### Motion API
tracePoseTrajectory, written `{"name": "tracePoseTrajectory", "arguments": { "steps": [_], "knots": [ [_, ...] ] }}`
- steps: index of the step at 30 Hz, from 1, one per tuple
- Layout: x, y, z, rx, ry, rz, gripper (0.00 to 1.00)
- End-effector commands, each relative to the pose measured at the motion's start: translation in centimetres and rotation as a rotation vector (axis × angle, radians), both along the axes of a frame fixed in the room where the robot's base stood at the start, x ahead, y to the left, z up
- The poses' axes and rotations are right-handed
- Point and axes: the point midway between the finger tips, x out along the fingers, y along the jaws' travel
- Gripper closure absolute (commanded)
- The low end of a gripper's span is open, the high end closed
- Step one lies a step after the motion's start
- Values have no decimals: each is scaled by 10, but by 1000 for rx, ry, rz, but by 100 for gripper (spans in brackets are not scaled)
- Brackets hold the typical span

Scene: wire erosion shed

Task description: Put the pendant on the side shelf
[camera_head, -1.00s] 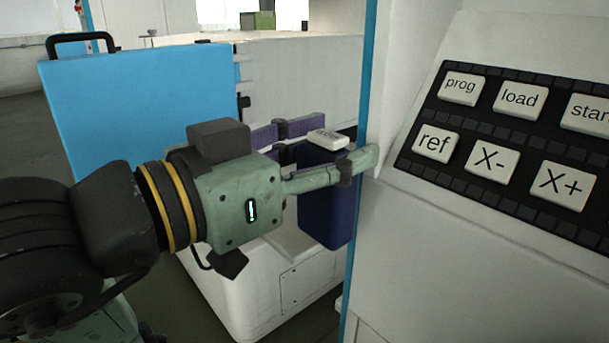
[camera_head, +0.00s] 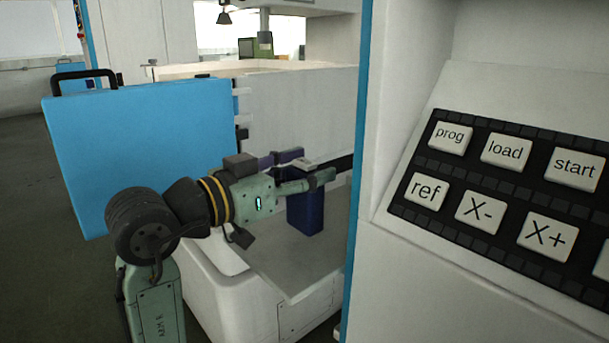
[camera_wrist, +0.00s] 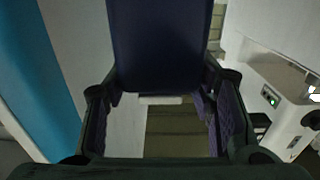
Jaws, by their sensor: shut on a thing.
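The pendant, a dark blue box (camera_head: 306,215) with a pale piece on top, hangs upright in my gripper (camera_head: 310,172). My gripper is shut on its upper part, one finger on each side. In the wrist view the pendant (camera_wrist: 160,45) fills the top middle between the fingers. A flat grey shelf (camera_head: 285,262) on the side of the white machine lies below the pendant in the head view. I cannot tell whether the pendant's bottom touches it or is above it. The shelf's far part is hidden by the pendant and the blue-edged panel.
A bright blue door with a black handle (camera_head: 145,140) stands open left of my arm. A white wall (camera_head: 300,110) rises behind the shelf. A console with labelled keys (camera_head: 500,190) fills the right side. Its blue edge (camera_head: 362,150) is close to my gripper. Floor is open at left.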

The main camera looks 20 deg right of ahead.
Motion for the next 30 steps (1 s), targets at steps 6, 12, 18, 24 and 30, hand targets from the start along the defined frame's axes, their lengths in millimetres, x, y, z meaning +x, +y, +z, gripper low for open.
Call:
{"name": "tracePoseTrajectory", "arguments": {
  "steps": [6,12,18,24,30],
  "knots": [
    [0,0,-14,-2,-2,0,100],
    [0,0,-14,-2,-2,1,100],
    [0,0,-17,-1,0,0,45],
    [0,0,-17,-1,0,0,32],
    [0,0,-17,-1,0,0,30]
  ]
}}
